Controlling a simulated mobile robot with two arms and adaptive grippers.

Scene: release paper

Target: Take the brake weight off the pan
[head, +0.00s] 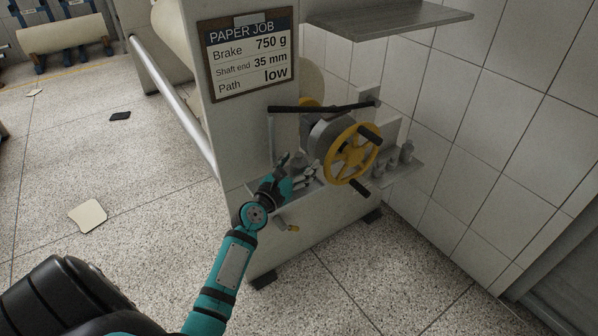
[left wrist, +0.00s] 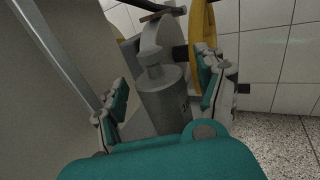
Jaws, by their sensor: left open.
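The brake weight (left wrist: 163,103) is a grey metal cylinder with a narrower knob on top, upright in the left wrist view. My left gripper (left wrist: 164,90) is open, with one finger on each side of the weight. Gaps show between the fingers and the weight. In the head view the left gripper (head: 297,167) is at the machine's front, left of the yellow handwheel (head: 352,154) and below the dark brake lever (head: 320,107). The pan under the weight is hidden by the gripper. My right gripper is not in view.
Several small grey weights (head: 405,153) stand on a side shelf (head: 408,170) right of the handwheel. A job board (head: 248,55) reads brake 750 g. A grey shelf (head: 385,18) juts out above. A tiled wall (head: 480,130) closes the right side.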

